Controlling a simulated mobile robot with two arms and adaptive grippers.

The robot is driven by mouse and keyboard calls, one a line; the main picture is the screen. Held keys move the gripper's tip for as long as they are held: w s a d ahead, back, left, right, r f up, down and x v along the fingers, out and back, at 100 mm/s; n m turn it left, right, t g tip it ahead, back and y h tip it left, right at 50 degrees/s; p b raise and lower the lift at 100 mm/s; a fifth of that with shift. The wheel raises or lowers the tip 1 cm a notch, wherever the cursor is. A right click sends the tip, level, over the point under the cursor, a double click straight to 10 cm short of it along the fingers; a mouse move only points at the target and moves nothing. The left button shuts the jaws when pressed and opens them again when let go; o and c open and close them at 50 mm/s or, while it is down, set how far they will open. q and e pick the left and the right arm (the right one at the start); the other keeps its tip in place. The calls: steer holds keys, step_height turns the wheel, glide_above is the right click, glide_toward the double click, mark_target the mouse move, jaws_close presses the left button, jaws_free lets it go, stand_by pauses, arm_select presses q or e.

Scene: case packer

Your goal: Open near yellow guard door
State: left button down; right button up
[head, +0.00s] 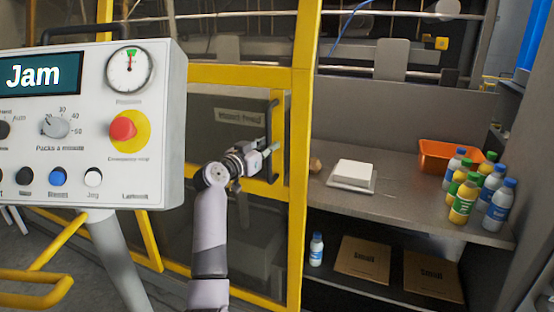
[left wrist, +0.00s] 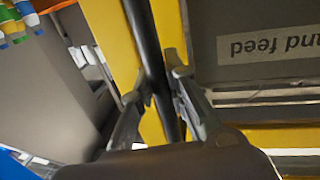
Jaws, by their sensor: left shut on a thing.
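The near yellow guard door (head: 215,75) stands in the middle of the head view, with a yellow frame and a dark panel with a label. It looks closed. A dark vertical bar handle (head: 274,130) runs along its right edge. My left gripper (head: 272,150) is at the handle, with its fingers around the bar. In the left wrist view the dark handle (left wrist: 145,40) passes between the two fingers of the gripper (left wrist: 160,95), which is shut on it. The panel label (left wrist: 272,43) shows part of its words. My right gripper is not in view.
A control panel (head: 90,120) with a "Jam" screen and red stop button stands at the left. A yellow post (head: 303,100) is right of the door. A shelf (head: 400,205) holds a white block, an orange crate (head: 430,155) and several bottles. A yellow rail (head: 30,278) is low left.

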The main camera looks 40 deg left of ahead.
arm_select(q)
steer(key=s+a+b, duration=0.1)
steer(key=a, duration=0.5)
steer(key=shift+s+a+b, duration=0.15)
steer(key=shift+s+b, duration=0.1)
steer(key=shift+b, duration=0.15)
steer(key=c, duration=1.8)
jaws_free()
steer(key=shift+d, duration=0.35)
steer(key=shift+o, duration=1.2)
steer(key=shift+a, duration=0.35)
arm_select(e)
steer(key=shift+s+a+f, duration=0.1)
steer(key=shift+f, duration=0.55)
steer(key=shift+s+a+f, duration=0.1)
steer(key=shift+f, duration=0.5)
